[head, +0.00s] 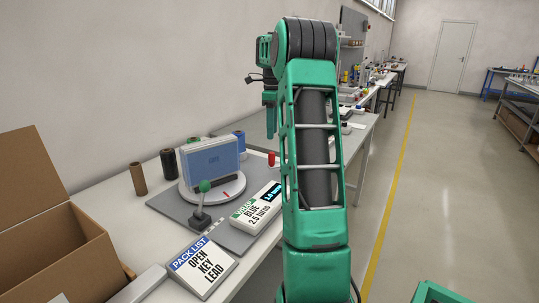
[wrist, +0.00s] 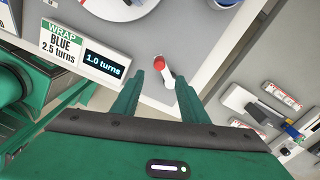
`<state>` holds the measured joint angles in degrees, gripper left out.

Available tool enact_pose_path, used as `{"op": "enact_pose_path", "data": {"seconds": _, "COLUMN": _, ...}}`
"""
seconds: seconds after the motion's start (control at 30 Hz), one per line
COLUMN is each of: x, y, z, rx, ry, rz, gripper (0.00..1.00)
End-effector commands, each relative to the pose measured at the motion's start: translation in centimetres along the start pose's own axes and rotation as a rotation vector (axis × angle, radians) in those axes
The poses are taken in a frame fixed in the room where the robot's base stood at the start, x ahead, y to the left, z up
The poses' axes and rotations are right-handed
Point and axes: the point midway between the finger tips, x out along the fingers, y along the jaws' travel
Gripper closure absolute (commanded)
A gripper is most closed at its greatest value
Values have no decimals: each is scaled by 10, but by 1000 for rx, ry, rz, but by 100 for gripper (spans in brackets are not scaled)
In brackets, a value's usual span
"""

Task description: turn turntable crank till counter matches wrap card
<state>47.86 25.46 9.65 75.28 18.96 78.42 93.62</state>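The turntable (head: 228,192) is a pale disc with a red mark, bearing a blue-fronted box (head: 210,160). A red knob (wrist: 159,62) on a short white arm (wrist: 169,78), seemingly the crank, stands at the mat's far right; the knob also shows in the head view (head: 271,158). The wrap card (wrist: 64,42) reads "BLUE 2.5 turns". The counter (wrist: 103,62) beside it reads "1.0 turns". My gripper (wrist: 162,77) is open above the table's right edge. The knob and arm appear between its fingertips in the wrist view; contact cannot be told.
A green-knobbed lever (head: 204,187) stands before the turntable. A pack list card (head: 200,267) and an open carton (head: 48,250) are nearer. Dark (head: 168,163), brown (head: 138,179) and blue rolls (head: 239,140) stand behind. Open floor (head: 440,200) lies right.

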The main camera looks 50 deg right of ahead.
Motion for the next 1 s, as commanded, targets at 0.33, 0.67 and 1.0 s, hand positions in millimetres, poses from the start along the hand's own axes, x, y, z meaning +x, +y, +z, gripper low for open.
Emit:
{"op": "enact_pose_path", "data": {"seconds": 0.33, "x": 3, "y": 0, "z": -1, "rx": -320, "ry": 0, "rz": 0, "gripper": 60}}
{"op": "enact_pose_path", "data": {"seconds": 0.67, "x": 45, "y": 0, "z": -2, "rx": -323, "ry": 0, "rz": 3, "gripper": 60}}
{"op": "enact_pose_path", "data": {"seconds": 1.0, "x": 97, "y": 0, "z": -1, "rx": -323, "ry": -1, "rz": 1, "gripper": 60}}
